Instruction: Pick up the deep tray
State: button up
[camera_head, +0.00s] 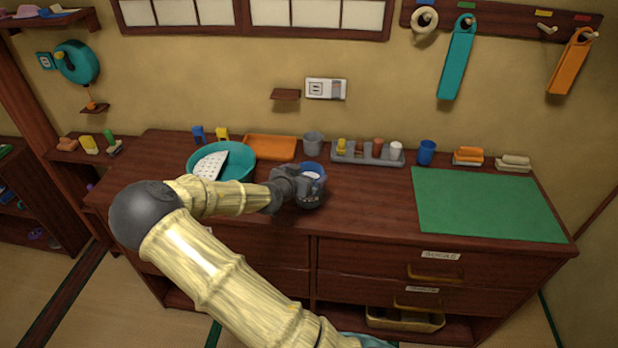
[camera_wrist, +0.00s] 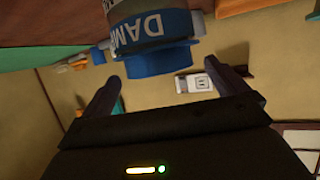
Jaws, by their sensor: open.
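No tray is marked as the deep one, and I cannot tell which it is. An orange rectangular tray (camera_head: 270,148) lies at the back of the dark wooden counter. A long grey tray (camera_head: 350,155) holding several small items stands to its right. My gripper (camera_head: 308,188) is over the middle of the counter, at a blue round container (camera_head: 312,169) with pale contents. In the wrist view, my gripper (camera_wrist: 160,72) has its fingers apart. The blue container (camera_wrist: 158,62), with a label reading "DAM…", shows between and beyond them. I cannot tell whether they touch it.
A teal basin (camera_head: 236,165) holding a white perforated piece stands left of my gripper. A grey cup (camera_head: 313,143) is behind it, and a blue cup (camera_head: 427,152) is at the back right. A green mat (camera_head: 485,205) lies bare at right. A yellowish bin (camera_head: 405,319) sits below the drawers.

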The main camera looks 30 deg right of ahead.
aim_at(314, 168)
jog(key=x, duration=0.3)
jog(key=shift+w+d+f+p, duration=0.2)
jog(key=shift+d+p, duration=0.1)
jog(key=shift+c, duration=0.5)
jog(key=c, duration=1)
